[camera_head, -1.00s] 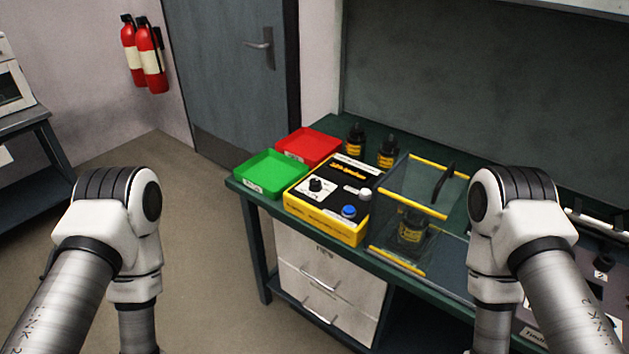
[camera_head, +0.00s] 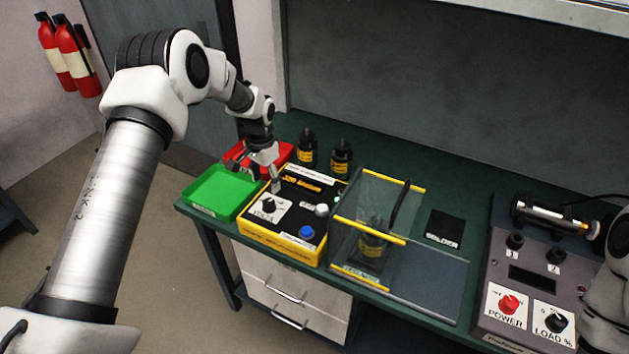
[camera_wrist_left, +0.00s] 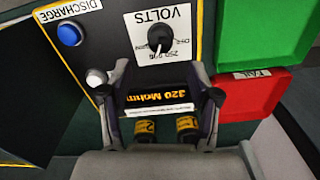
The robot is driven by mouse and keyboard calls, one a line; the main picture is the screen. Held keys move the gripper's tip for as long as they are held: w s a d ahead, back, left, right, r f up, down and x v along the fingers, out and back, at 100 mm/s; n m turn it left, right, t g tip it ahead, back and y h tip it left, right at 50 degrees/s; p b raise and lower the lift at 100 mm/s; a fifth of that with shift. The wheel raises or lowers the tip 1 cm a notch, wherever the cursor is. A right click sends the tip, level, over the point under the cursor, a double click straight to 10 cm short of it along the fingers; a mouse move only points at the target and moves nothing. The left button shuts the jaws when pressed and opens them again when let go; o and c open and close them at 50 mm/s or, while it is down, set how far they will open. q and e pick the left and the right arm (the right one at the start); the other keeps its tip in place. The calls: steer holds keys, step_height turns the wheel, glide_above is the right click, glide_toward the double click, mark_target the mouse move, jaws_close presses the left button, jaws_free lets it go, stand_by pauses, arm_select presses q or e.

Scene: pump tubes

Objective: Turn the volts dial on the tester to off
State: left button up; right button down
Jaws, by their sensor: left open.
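The tester (camera_head: 285,247) is a yellow and black box on the green bench, marked "320 Mohm" in the left wrist view (camera_wrist_left: 105,35). Its black volts dial (camera_head: 269,206) sits on a white plate at the box's left side. In the left wrist view the volts dial (camera_wrist_left: 160,36) shows just beyond the fingers, its pointer detail too small to read surely. My left gripper (camera_head: 259,176) is open, with nothing between its fingers, above the tester's back left edge. It also shows in the left wrist view (camera_wrist_left: 162,92), apart from the dial. My right gripper is not visible.
A green tray (camera_head: 222,203) stands left of the tester, with a red tray (camera_head: 284,152) behind. Two dark bottles (camera_head: 307,150) stand at the back. A clear yellow-edged shield (camera_head: 375,205) is close on the tester's right. A grey power unit (camera_head: 530,275) is farther right.

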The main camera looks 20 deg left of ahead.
mark_target(268, 202)
arm_select(q)
steer(key=shift+f, duration=0.25)
step_height(268, 202, down, 7)
steer(key=shift+f+p, duration=0.1)
steer(key=shift+p, duration=1.05)
steer(key=shift+s, duration=0.15)
steer(key=c, duration=1.2)
